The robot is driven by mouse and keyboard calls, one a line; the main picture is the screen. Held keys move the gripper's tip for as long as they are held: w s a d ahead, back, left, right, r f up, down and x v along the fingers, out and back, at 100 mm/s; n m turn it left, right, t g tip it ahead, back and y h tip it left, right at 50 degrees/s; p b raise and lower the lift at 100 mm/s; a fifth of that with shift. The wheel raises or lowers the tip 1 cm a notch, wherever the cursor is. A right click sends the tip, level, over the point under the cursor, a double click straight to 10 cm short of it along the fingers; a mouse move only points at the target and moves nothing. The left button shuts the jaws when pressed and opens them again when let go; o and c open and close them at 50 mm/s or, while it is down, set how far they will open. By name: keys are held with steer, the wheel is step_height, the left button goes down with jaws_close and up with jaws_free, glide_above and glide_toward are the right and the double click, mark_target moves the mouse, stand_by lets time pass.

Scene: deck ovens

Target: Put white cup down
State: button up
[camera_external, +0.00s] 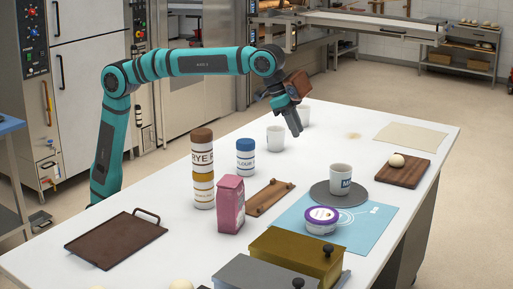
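Three white cups stand upright on the white table. A second cup (275,139) stands left of my gripper. A third cup (304,115) is just right of and behind my gripper, partly covered by it. My gripper (295,132) points down over the far part of the table, between the second and third cups. No cup shows in its fingers. The fingers look close together, but their gap is not clear from this side.
Canisters (203,170), a flour jar (245,158) and a pink bag (230,205) stand mid-table. A wooden tray (265,203), purple-lidded tub (321,221), blue mat (377,222) and gold box (295,254) fill the front. Free table lies around the far middle.

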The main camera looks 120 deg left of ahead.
steer(key=s+d+r+t, duration=0.2)
steer(key=s+d, duration=0.1)
steer(key=s, duration=0.5)
steer(key=s+d+r+m+t, duration=0.1)
steer(key=s+d+r+t, duration=0.1)
steer(key=s, duration=0.6)
steer(key=s+d+r+t, duration=0.2)
steer(key=s+d+t, duration=0.1)
steer(key=s, duration=0.4)
steer(key=s+d+f+t, duration=0.2)
steer(key=s+f+t, duration=0.1)
steer(key=s, duration=0.8)
steer(key=s+d+f+m+t+h, duration=0.1)
steer(key=s+d+f+t, duration=0.1)
steer(key=s, duration=1)
steer(key=shift+s+d+f+t, duration=0.2)
steer(key=shift+f+t, duration=0.2)
steer(key=shift+f, duration=0.35)
